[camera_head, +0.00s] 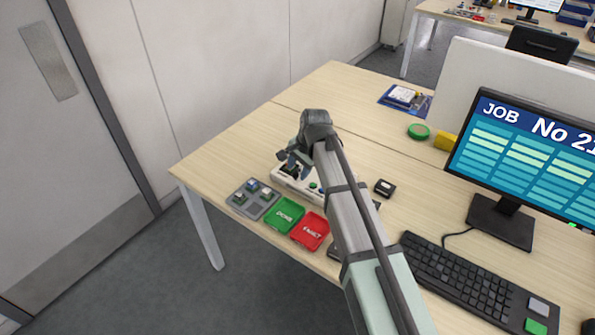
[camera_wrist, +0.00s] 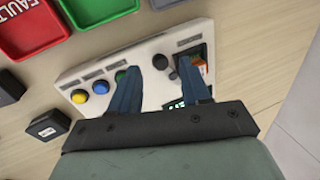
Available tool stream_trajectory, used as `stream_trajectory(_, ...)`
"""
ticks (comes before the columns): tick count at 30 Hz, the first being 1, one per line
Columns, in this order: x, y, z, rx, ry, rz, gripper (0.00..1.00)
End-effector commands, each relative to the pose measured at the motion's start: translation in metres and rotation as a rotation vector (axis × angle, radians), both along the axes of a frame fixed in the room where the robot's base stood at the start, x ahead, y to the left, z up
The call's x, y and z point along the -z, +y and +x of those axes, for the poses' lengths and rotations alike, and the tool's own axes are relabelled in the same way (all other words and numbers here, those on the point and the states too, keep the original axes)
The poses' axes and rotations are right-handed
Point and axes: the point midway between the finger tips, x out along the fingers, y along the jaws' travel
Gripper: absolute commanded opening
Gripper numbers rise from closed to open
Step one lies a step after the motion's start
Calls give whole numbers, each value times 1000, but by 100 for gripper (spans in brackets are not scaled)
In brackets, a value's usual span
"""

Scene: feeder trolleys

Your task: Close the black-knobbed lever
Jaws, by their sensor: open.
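The white control panel (camera_head: 282,180) lies on the desk, partly hidden by my arm in the head view. It also shows in the wrist view (camera_wrist: 146,50). A round black knob (camera_wrist: 160,61), which looks like the lever's, shows between my fingertips in the wrist view. The lever's shaft and angle cannot be made out. My gripper (camera_wrist: 159,67) is open, one finger on each side of the knob, with no clear contact. In the head view my gripper (camera_head: 293,160) is over the panel.
The panel carries yellow (camera_wrist: 79,97), blue (camera_wrist: 100,87) and green (camera_wrist: 120,76) buttons, and a dark slot with an orange-and-green piece (camera_wrist: 200,66). A green DONE tray (camera_head: 284,215), a red FAULT tray (camera_head: 310,231) and a grey parts tray (camera_head: 240,208) sit beside it. A keyboard (camera_head: 460,275) lies right.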

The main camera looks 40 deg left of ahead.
Motion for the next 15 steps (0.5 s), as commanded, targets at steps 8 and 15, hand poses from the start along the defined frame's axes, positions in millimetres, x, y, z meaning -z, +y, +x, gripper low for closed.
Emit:
stream_trajectory(8, 18, 5, 1, 0, 0, 0, 47)
stream_trajectory(15, 19, 5, 1, 0, 0, 0, 47)
